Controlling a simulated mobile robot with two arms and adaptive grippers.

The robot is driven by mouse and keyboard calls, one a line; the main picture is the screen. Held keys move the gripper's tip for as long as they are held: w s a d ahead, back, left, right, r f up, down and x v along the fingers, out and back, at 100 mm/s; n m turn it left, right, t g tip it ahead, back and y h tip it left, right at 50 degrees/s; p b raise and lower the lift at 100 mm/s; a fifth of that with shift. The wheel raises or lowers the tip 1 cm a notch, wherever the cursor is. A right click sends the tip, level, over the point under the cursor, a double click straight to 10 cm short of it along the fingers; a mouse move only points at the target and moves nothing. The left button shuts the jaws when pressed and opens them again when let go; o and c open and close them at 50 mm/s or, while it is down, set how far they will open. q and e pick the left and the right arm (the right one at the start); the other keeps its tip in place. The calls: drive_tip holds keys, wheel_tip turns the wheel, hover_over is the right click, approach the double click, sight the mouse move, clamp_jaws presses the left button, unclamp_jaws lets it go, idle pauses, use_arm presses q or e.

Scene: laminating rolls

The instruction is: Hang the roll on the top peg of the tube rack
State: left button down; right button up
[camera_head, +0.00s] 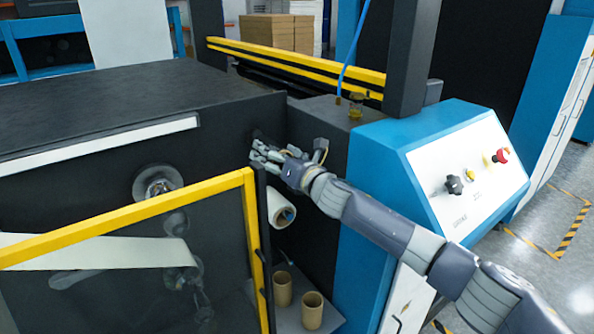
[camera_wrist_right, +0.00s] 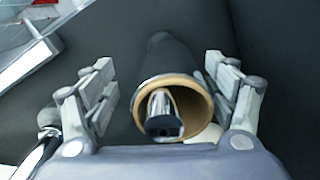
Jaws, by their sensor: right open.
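A dark roll with a brown cardboard core (camera_wrist_right: 203,112) shows in the right wrist view, with a metal peg (camera_wrist_right: 160,108) inside its core. It appears to hang on that peg. My right gripper (camera_head: 262,150) is open at the dark panel of the machine, with one finger on each side of the roll; in the right wrist view I see gaps between both fingers and the roll. In the head view the gripper mostly hides this roll. A white roll (camera_head: 279,207) hangs lower, below the gripper. My left gripper is out of view.
A yellow-framed clear door (camera_head: 130,216) stands open just left of my gripper. Two cardboard cores (camera_head: 283,290) (camera_head: 313,310) stand on a low shelf below. A blue control console (camera_head: 440,165) with a red button lies close to my right forearm.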

drive_tip(key=v, duration=1.1)
drive_tip(key=s+d+f+m+g+h, duration=0.1)
drive_tip(key=s+d+f+m+h, duration=0.15)
drive_tip(key=s+f+m, duration=0.7)
drive_tip(key=s+d+f+m+g+h, duration=0.2)
drive_tip(key=s+f+m+h, duration=0.3)
drive_tip(key=f+m, duration=0.6)
drive_tip(key=s+d+f+m+g+h, duration=0.1)
drive_tip(key=s+d+f+m+g, duration=0.3)
drive_tip(key=s, duration=0.6)
drive_tip(key=s+d+f+m+g+h, duration=0.1)
drive_tip(key=s+d+f+m, duration=0.3)
drive_tip(key=s+d+m, duration=0.4)
drive_tip(key=s+d+f+m+g+h, duration=0.1)
drive_tip(key=s+d+f+m+g, duration=0.25)
drive_tip(key=s, duration=0.75)
wheel_tip(320, 180, down, 28)
drive_tip(key=s, duration=0.3)
drive_tip(key=s+d+f+g, duration=0.2)
drive_tip(key=s+d+f, duration=0.1)
drive_tip(key=s+f, duration=1.1)
drive_tip(key=shift+s+f, duration=0.4)
drive_tip(key=shift+s, duration=0.75)
